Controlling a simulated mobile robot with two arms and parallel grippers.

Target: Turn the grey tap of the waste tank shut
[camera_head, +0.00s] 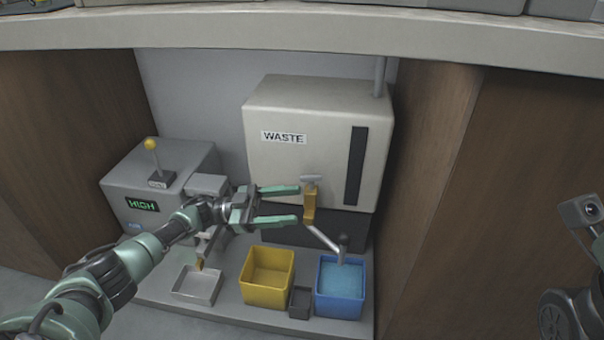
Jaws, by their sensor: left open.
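The waste tank (322,125) is a large cream box with a "WASTE" label and a dark vertical strip, standing at the back of the recess. Its grey tap (311,180) is a small handle on top of a brass-coloured valve body (309,205) low on the tank front. A grey spout (323,238) runs from the valve down to the right. My left gripper (299,205) is open, its two green fingers pointing right, with the tips close to the valve body; I cannot tell whether they touch it. My right gripper is not in view.
A blue bin (340,300) with blue liquid sits below the spout. A yellow bin (268,262), a small dark cup (300,303) and a white tray (182,283) stand beside it. A grey machine (128,178) reading "HIGH" is at left. A counter edge (300,31) overhangs; wooden walls flank.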

